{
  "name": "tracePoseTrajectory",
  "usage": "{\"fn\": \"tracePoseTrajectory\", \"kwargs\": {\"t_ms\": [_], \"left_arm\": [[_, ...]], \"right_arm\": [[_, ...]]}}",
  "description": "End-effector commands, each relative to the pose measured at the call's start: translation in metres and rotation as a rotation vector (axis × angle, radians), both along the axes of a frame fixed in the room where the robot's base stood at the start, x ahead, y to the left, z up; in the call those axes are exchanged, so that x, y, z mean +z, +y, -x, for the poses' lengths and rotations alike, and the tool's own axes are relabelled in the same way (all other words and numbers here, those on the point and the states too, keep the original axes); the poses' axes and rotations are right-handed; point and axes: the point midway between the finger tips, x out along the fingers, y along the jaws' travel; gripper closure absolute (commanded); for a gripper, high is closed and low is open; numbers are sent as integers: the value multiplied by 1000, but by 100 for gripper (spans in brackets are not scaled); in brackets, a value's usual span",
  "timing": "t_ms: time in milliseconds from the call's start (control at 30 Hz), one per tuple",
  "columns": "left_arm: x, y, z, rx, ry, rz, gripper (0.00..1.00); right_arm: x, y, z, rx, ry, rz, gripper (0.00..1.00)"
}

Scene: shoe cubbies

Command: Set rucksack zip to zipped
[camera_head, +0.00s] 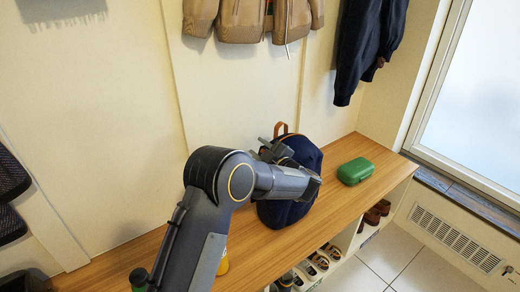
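The rucksack (305,157) is dark navy with a tan-brown top handle loop (281,129). It stands upright on the wooden bench against the cream wall. My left arm reaches across its front, and my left gripper (276,151) is at its upper left side, close to or touching it. The fingers are small, dark and partly merged with the bag, so I cannot tell whether they are open or shut. The zip and its puller cannot be made out, and my arm hides much of the bag's front. My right gripper is not in view.
A green box (355,171) lies on the wooden bench (262,243) to the right of the bag. Tan jackets (240,20) and a navy garment (368,42) hang above. Shoes (320,262) sit in cubbies below. A yellow object (223,263) is partly hidden behind my arm.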

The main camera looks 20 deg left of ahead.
Motion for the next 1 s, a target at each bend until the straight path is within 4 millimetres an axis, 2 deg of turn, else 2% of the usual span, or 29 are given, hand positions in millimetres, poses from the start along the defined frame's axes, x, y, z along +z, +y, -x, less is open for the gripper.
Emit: {"fn": "tracePoseTrajectory", "kwargs": {"t_ms": [267, 700, 1000], "left_arm": [[0, -2, 1, 0, 0, 0, 66], [3, -52, 42, -3, 1, -1, 66], [3, -60, 50, 1, 0, 1, 66]], "right_arm": [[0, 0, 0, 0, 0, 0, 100], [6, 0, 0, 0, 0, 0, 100], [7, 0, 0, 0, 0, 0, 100]]}}
